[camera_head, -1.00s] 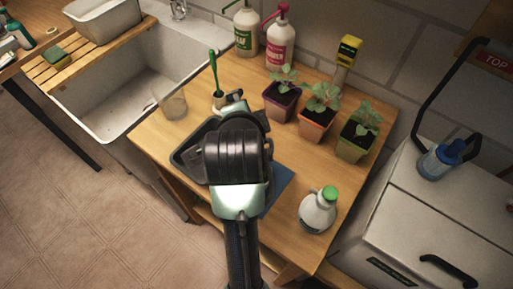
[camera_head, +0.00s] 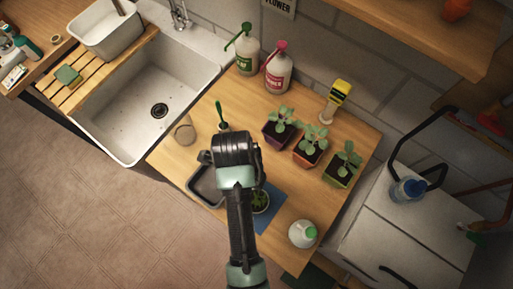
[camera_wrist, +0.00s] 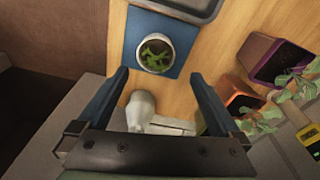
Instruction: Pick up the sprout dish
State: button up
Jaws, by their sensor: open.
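The sprout dish (camera_wrist: 156,53) is a small round pale-rimmed dish with green sprouts. It stands on a blue mat (camera_wrist: 118,52) in the wrist view. In the head view the dish (camera_head: 260,201) shows beside my arm, partly hidden by it, on the same mat (camera_head: 271,218). My gripper (camera_wrist: 160,75) is open and empty, its two blue fingers spread wide. In the wrist picture the dish lies between and just beyond the fingertips, apart from them. In the head view my arm hides the gripper's fingers.
A dark tray (camera_head: 206,186) lies left of the mat. Several potted seedlings, such as the purple pot (camera_head: 278,134), stand behind. A clear cup (camera_head: 185,132) is near the sink (camera_head: 140,120).

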send_over(260, 199)
jog(key=a, duration=0.2)
jog(key=f, duration=0.5)
jog(key=shift+w+d+f+p, duration=0.1)
jog(key=shift+d+f+p, duration=0.1)
jog(key=shift+f+p, duration=0.1)
jog(key=shift+f, duration=0.7)
jog(key=shift+s+d+f+p, duration=0.15)
jog(key=shift+f+p, duration=0.15)
jog(key=shift+f, duration=0.8)
jog(key=shift+s+d+f+p, duration=0.15)
jog(key=shift+f+p, duration=0.15)
jog(key=shift+f, duration=0.75)
jog(key=shift+c, duration=0.2)
jog(key=shift+w, duration=0.1)
jog(key=c, duration=1.3)
